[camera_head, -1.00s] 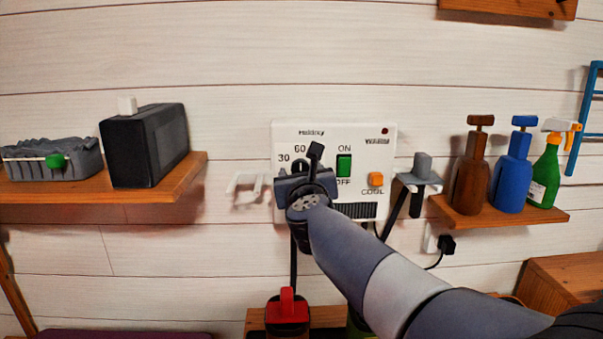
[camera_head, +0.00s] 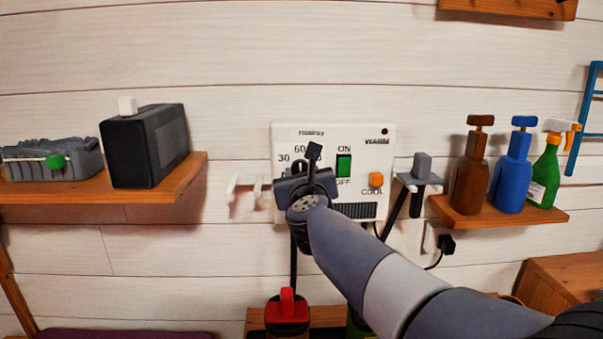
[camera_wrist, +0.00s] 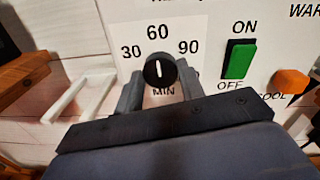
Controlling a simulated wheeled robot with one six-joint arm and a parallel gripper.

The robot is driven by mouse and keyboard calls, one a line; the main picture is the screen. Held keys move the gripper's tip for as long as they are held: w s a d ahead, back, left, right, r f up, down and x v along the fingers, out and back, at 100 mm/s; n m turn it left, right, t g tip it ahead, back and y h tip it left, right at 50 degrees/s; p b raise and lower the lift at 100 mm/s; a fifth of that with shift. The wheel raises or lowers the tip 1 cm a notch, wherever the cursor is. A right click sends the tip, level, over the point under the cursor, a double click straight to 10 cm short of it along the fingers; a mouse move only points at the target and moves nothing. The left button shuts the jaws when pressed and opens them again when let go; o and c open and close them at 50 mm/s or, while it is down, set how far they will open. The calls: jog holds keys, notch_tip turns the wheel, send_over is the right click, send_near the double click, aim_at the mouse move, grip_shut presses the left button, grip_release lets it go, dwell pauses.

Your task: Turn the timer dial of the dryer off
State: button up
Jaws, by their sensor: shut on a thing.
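The dryer's white panel (camera_head: 355,135) is fixed to the wall in the head view; its upper part also shows in the wrist view (camera_wrist: 190,25). The timer dial (camera_wrist: 160,69) is a round black knob with a white line. The line stands nearly upright, pointing about at the 60 between the printed 30 and 90. My gripper (camera_wrist: 160,84) has one finger on each side of the dial and is shut on it.
Right of the dial are a green ON/OFF switch (camera_wrist: 239,60) and an orange COOL button (camera_wrist: 291,81). A white wall hook (camera_head: 246,187) is close on the left. Shelves with a black box (camera_head: 146,146) and several bottles (camera_head: 513,172) flank the panel.

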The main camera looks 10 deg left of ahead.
jog(key=n+p, duration=0.3)
jog(key=n, duration=0.3)
jog(key=shift+a+r+p, duration=0.1)
jog(key=shift+r+p, duration=0.05)
jog(key=shift+p, duration=0.15)
jog(key=n+p, duration=0.3)
jog(key=n, duration=0.2)
jog(key=shift+n, duration=0.3)
jog(key=n+p, duration=0.4)
jog(key=n, duration=0.2)
jog(key=shift+h, duration=0.3)
jog(key=n+p, duration=0.2)
jog(key=n, duration=0.1)
jog(key=n+p, duration=0.1)
jog(key=shift+f+n+h, duration=0.3)
jog(key=shift+n, duration=0.1)
jog(key=o, duration=1)
jog(key=shift+s, duration=0.1)
